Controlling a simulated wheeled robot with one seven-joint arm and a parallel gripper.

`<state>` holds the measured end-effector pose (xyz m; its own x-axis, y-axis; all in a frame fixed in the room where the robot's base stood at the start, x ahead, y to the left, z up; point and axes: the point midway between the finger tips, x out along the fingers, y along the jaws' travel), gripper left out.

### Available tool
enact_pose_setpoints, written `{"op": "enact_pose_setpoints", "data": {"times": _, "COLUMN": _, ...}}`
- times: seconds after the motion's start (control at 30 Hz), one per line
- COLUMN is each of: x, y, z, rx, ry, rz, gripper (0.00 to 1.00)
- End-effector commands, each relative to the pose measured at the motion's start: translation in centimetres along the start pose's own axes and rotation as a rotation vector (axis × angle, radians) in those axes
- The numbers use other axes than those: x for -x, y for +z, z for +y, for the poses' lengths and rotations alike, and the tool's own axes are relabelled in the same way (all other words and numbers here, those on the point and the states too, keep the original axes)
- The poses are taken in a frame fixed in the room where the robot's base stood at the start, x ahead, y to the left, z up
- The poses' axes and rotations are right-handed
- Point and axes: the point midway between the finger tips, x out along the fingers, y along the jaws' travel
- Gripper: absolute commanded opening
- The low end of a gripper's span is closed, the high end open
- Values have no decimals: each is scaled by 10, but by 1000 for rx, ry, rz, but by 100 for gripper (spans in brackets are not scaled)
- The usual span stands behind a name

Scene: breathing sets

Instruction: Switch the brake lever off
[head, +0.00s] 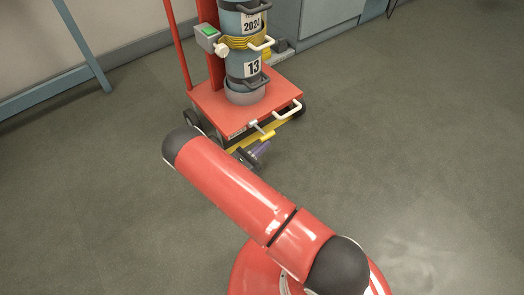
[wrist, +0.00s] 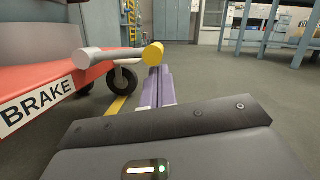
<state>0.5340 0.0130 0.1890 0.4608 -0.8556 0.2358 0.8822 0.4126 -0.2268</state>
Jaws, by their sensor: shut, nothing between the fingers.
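The red trolley base (head: 217,110) carries a BRAKE label on its front edge; the label (wrist: 37,102) is readable in the wrist view. The brake lever (head: 257,127) sticks out beside it: a grey pivot and bar with a yellow end. In the wrist view the lever (wrist: 92,59) runs right to its yellow knob (wrist: 153,54). My gripper (head: 264,147), with purple fingers, is shut and empty, low in front of the lever. In the wrist view my gripper (wrist: 157,75) has its fingertips just below the knob in the picture; I cannot tell whether they touch.
A grey cylinder (head: 252,68) marked 13 stands on the trolley, with a white handle (head: 287,111) at the base's right corner. A black wheel (wrist: 123,79) is under the base. A blue-grey table frame (head: 89,55) stands at left. The floor (head: 400,120) at right is clear.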

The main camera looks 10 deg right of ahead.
Motion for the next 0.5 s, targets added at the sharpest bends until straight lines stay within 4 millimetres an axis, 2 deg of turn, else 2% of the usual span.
{"op": "enact_pose_setpoints", "data": {"times": 0.27, "x": 0, "y": 0, "z": 0, "rx": 2, "ry": 0, "rz": 0, "gripper": 0}}
{"op": "enact_pose_setpoints", "data": {"times": 0.37, "x": -1, "y": 8, "z": -3, "rx": 48, "ry": 14, "rz": -2, "gripper": 0}}
{"op": "enact_pose_setpoints", "data": {"times": 0.5, "x": -5, "y": 24, "z": -8, "rx": 193, "ry": 50, "rz": -3, "gripper": 0}}
